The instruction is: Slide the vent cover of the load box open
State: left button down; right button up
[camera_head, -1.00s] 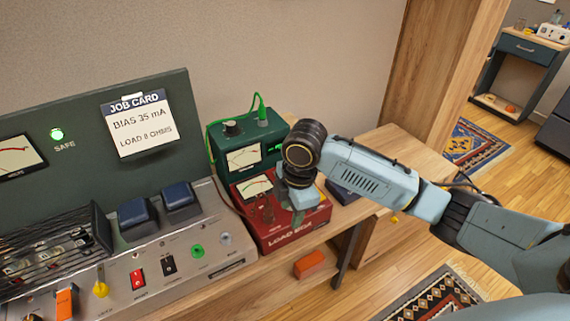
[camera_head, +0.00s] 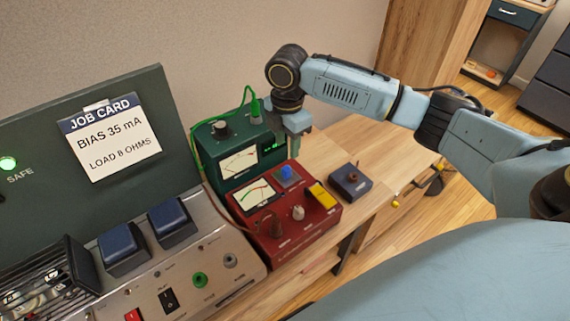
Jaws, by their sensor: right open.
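The red load box (camera_head: 284,243) stands on the wooden bench in the middle of the view. Its top shows a meter (camera_head: 256,196), a blue knob (camera_head: 287,174), a pale knob (camera_head: 298,213), a dark knob (camera_head: 275,226) and a yellow ribbed piece (camera_head: 323,196). I cannot tell for certain which part is the vent cover. My right gripper (camera_head: 296,148) points down above the back of the load box, beside the green meter unit. It is open and empty, apart from the yellow piece. My left gripper is out of view.
The green meter unit (camera_head: 236,157) with a green cable stands behind the load box. A small dark box (camera_head: 350,182) sits to its right on the bench. A grey amplifier chassis (camera_head: 215,262) and the job card (camera_head: 110,138) are at left. The bench top right of the load box is partly clear.

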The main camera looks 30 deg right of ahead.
send_over(287, 168)
notch_tip(287, 168, down, 4)
jog(key=shift+f, duration=0.15)
notch_tip(287, 168, down, 5)
jog(key=shift+r+b, duration=0.15)
jog(key=shift+b, duration=0.35)
jog(key=shift+c, duration=0.8)
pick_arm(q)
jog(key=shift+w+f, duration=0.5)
pick_arm(e)
grip_shut()
